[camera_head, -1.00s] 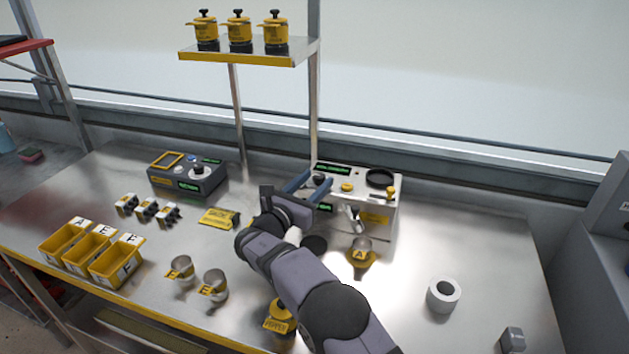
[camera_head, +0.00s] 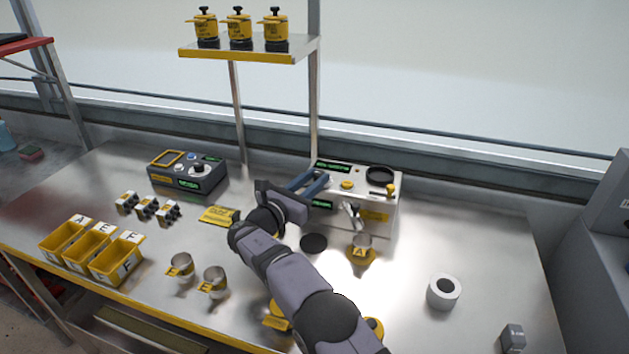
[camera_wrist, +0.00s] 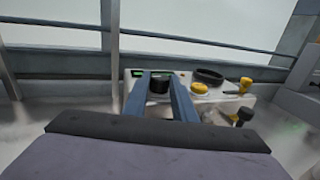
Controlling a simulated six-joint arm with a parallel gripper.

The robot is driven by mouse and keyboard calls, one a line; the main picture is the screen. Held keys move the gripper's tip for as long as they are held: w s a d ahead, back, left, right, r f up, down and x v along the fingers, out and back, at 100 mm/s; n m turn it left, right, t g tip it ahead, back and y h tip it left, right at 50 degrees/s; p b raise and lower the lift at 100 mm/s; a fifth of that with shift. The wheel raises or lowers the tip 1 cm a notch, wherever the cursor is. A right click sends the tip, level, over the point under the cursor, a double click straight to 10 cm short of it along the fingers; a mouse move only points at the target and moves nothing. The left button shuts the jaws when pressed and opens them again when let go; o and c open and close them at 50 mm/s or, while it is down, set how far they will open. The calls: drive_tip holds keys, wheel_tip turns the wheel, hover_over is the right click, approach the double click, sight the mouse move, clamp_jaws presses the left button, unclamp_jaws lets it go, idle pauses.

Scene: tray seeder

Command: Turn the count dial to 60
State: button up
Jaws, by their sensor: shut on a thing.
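The white seeder box (camera_head: 386,222) stands at the back of the bench. It carries green displays, a yellow button (camera_head: 347,185) and a black ring (camera_head: 380,174) on top. My gripper (camera_head: 318,180) is at the left part of its top. In the wrist view, a black dial (camera_wrist: 159,84) sits between my two blue fingers (camera_wrist: 163,86), which are shut on it. In the head view the fingers cover the dial. The dial's number marks and the display digits are too small to read.
A dark grey box (camera_head: 190,183) with its own knob stands to the left. A metal cup with a yellow A label (camera_head: 361,252) stands in front of the seeder.

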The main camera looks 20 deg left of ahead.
drive_tip(key=shift+a+r+m+h, duration=0.1)
drive_tip(key=shift+r+m+h, duration=0.1)
drive_tip(key=shift+m+h, duration=0.25)
drive_tip(key=o, duration=1)
drive_tip(key=shift+o, duration=0.2)
drive_tip(key=shift+f, duration=0.1)
drive_tip(key=b+v, duration=0.1)
drive_tip(key=v, duration=0.6)
drive_tip(key=shift+s+b, duration=0.15)
drive_tip(key=shift+b, duration=0.2)
drive_tip(key=shift+a, duration=0.1)
